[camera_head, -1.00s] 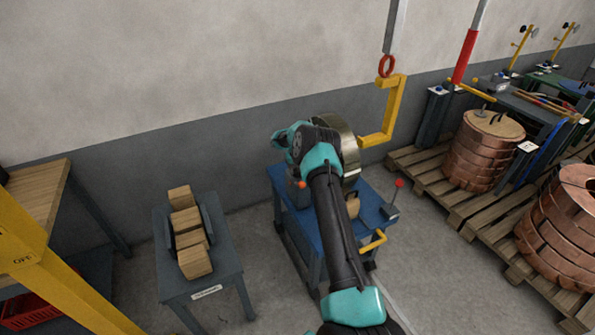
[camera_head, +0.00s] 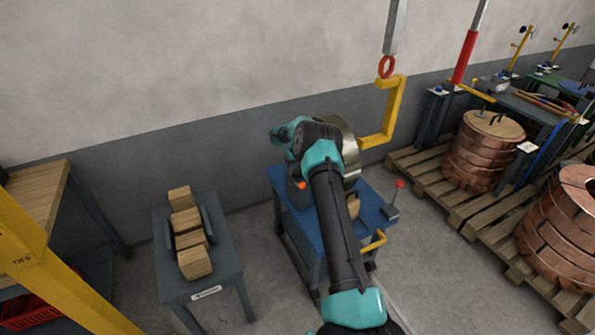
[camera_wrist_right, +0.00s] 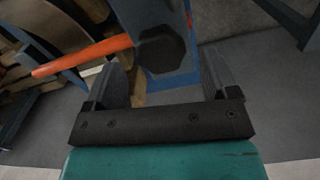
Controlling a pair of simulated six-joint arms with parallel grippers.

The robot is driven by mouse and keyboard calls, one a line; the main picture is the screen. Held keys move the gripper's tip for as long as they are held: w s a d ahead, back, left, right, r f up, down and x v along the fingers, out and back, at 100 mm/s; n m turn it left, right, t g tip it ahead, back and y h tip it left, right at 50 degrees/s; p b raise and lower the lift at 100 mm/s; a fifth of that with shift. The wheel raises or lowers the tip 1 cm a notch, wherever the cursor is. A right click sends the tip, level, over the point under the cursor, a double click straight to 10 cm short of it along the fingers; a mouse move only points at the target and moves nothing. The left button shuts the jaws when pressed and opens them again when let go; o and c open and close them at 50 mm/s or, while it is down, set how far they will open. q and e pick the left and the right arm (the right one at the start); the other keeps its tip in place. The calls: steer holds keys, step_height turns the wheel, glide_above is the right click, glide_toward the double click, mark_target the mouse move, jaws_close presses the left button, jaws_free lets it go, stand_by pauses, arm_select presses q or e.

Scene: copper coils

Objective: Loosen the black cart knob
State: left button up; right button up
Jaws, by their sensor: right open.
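The black knob (camera_wrist_right: 165,50) shows in the right wrist view as a dark, many-sided head with an orange lever (camera_wrist_right: 85,55) running out to the left. It sits against the blue cart (camera_wrist_right: 172,85). My right gripper (camera_wrist_right: 162,66) is open, with one finger on each side of the view below the knob. The knob looks to be ahead of the gap, and I cannot tell if a finger touches it. In the head view, my right arm reaches over the blue cart (camera_head: 302,228) and covers the knob and most of the gripper. My left gripper is not in view.
A yellow hook (camera_head: 393,105) hangs right of my wrist. A small table (camera_head: 180,290) with wooden blocks (camera_head: 186,222) stands left of the cart. A red-tipped lever (camera_head: 398,184) rises at the cart's right. Copper coils (camera_head: 480,152) stand on pallets (camera_head: 437,186) at the right.

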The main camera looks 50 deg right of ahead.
mark_target(297, 171)
step_height(297, 171, up, 15)
stand_by(0.4)
stand_by(0.4)
steer(key=a+f+n+t+y, duration=0.1)
steer(key=a+f, duration=0.7)
steer(key=a, duration=0.4)
steer(key=a+f+n+y, duration=0.1)
steer(key=a+f+n, duration=0.1)
steer(key=a+f, duration=0.8)
steer(key=s+a+f+y, duration=0.15)
steer(key=s+a, duration=0.25)
steer(key=a, duration=0.4)
steer(key=s+a+f, duration=0.3)
steer(key=s+a, duration=0.2)
steer(key=a, duration=0.3)
steer(key=s+a, duration=0.5)
steer(key=s, duration=0.4)
steer(key=s+a+n, duration=0.1)
steer(key=s+a, duration=0.5)
steer(key=s, duration=0.3)
steer(key=shift+s+a+r, duration=0.15)
steer(key=shift+s+a, duration=0.05)
steer(key=shift+s, duration=0.05)
